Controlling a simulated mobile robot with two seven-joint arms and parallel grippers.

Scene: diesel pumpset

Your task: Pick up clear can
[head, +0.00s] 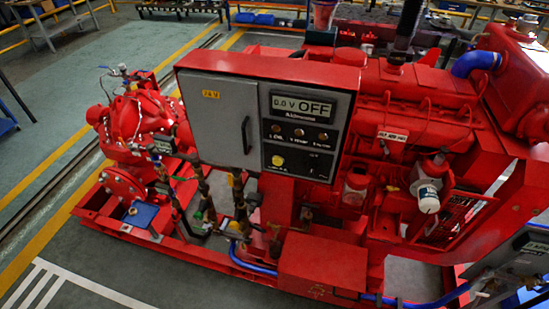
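I cannot clearly make out a clear can in the head view. A reddish, cup-shaped container (325,14) stands behind the control box at the top edge; whether it is see-through I cannot tell. A white cylindrical canister with a label (428,196) sits on the right side of the red engine (415,112). Neither of my grippers is in view.
The red pump (140,120) is at left. A grey box (520,255) is at lower right. The floor (60,130) at left is mostly clear.

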